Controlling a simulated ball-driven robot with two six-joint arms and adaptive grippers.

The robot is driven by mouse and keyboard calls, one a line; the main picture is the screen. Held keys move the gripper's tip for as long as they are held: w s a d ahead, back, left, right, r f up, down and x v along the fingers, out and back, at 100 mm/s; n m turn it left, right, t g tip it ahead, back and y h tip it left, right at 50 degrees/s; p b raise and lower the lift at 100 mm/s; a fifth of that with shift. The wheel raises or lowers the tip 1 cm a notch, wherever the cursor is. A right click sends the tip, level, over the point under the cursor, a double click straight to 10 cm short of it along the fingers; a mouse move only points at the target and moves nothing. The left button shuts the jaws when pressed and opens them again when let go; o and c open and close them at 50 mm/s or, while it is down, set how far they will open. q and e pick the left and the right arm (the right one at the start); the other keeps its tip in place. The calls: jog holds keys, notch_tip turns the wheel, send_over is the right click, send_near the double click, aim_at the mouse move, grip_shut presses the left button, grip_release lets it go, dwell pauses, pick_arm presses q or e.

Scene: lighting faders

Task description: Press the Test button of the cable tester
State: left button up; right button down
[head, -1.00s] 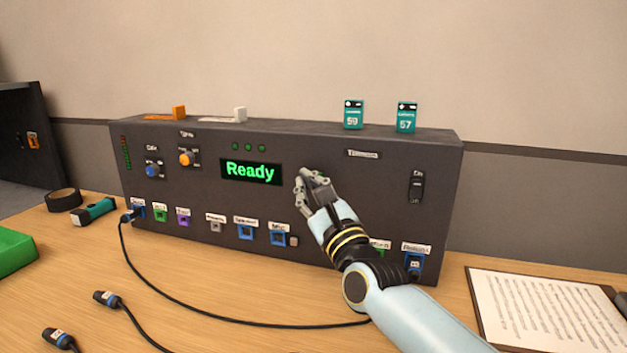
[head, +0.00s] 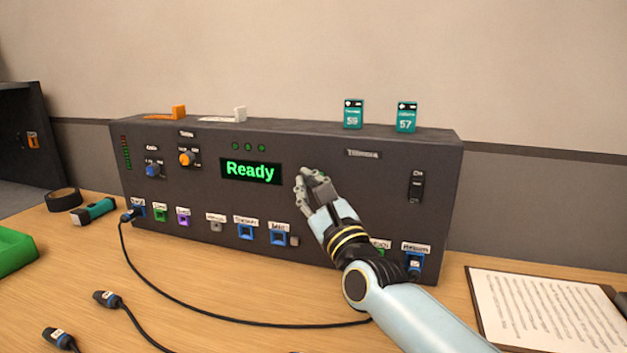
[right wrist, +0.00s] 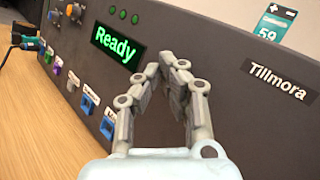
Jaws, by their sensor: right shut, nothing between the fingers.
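The cable tester or console is a dark grey box (head: 330,150) on the table, with a green "Ready" display (head: 250,171) that also shows in the right wrist view (right wrist: 117,46). My right gripper (head: 308,178) is shut and empty in front of the panel, just right of the display. In the right wrist view its fingertips (right wrist: 168,62) meet in front of the panel. My forearm hides part of the lower panel. My left gripper is not in view.
A black cable (head: 185,303) is plugged in at the lower left and runs across the table. Loose plugs (head: 107,298), a green tray (head: 14,250), a torch (head: 95,210) and black tape (head: 63,200) lie left. A sheet on a board (head: 545,312) lies right.

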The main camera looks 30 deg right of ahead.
jog(key=shift+w+d, duration=0.1)
dwell(0.4)
jog(key=shift+w+d, duration=0.2)
jog(key=shift+d, duration=0.05)
jog(key=shift+w+d+b, duration=0.2)
jog(key=shift+b, duration=0.2)
dwell(0.5)
dwell(0.4)
jog(key=shift+s+a, duration=0.5)
jog(key=shift+a, duration=0.05)
jog(key=s+a, duration=0.1)
jog(key=a, duration=0.1)
jog(key=s+a+b, duration=0.1)
jog(key=s, duration=0.1)
jog(key=shift+s+a+b, duration=0.15)
jog(key=shift+a+b, duration=0.15)
jog(key=shift+a, duration=0.05)
